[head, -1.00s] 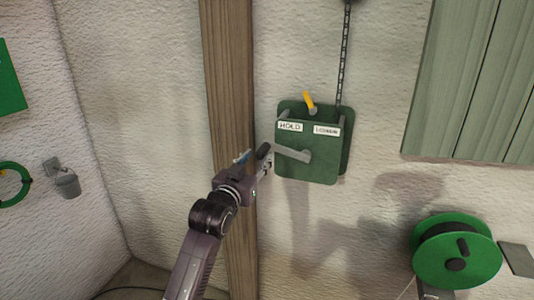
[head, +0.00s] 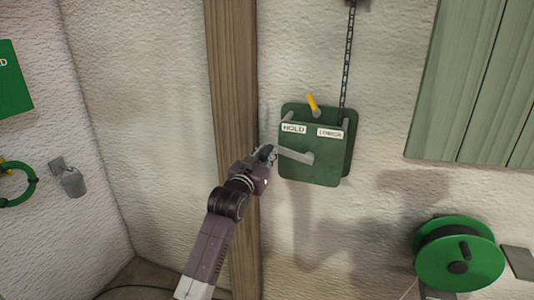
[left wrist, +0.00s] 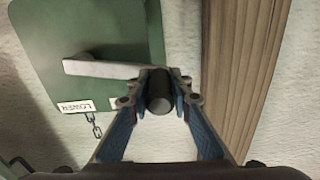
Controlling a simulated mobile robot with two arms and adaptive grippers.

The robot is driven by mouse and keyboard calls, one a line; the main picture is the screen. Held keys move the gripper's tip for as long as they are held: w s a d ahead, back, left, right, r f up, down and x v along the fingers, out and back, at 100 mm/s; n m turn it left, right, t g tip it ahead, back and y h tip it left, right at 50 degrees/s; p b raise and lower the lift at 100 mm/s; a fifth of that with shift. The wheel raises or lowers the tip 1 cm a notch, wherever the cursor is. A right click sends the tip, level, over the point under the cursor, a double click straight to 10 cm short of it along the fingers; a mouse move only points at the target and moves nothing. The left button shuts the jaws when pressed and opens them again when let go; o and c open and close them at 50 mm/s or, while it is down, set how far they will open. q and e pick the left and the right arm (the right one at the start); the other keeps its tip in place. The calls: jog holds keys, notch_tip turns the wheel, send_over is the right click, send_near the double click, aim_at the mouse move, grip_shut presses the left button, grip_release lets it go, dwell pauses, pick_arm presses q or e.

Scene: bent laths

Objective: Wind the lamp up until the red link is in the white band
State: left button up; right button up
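A green winch box (head: 314,165) is on the white wall, with a yellow lever (head: 312,103) tilted left on top and labels HOLD (head: 293,128) and LOWER (head: 330,133). A grey crank arm (head: 293,155) points left from the box. My left gripper (head: 268,154) is at the crank's outer end. In the left wrist view, its fingertips (left wrist: 160,84) sit on both sides of the black crank handle (left wrist: 159,100) and appear closed on it. A dark chain (head: 347,65) runs up from the box. I see no red link or white band. My right gripper is out of view.
A wooden post (head: 232,90) stands just left of the box, behind my left arm. A green cable reel (head: 459,254) is at lower right, below a green slatted panel (head: 475,85). A grey metal holder (head: 72,182) hangs on the left wall.

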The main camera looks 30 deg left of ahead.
pick_arm(q)
grip_shut()
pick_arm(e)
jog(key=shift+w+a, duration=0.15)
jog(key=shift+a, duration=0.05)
pick_arm(q)
jog(key=shift+r, duration=0.1)
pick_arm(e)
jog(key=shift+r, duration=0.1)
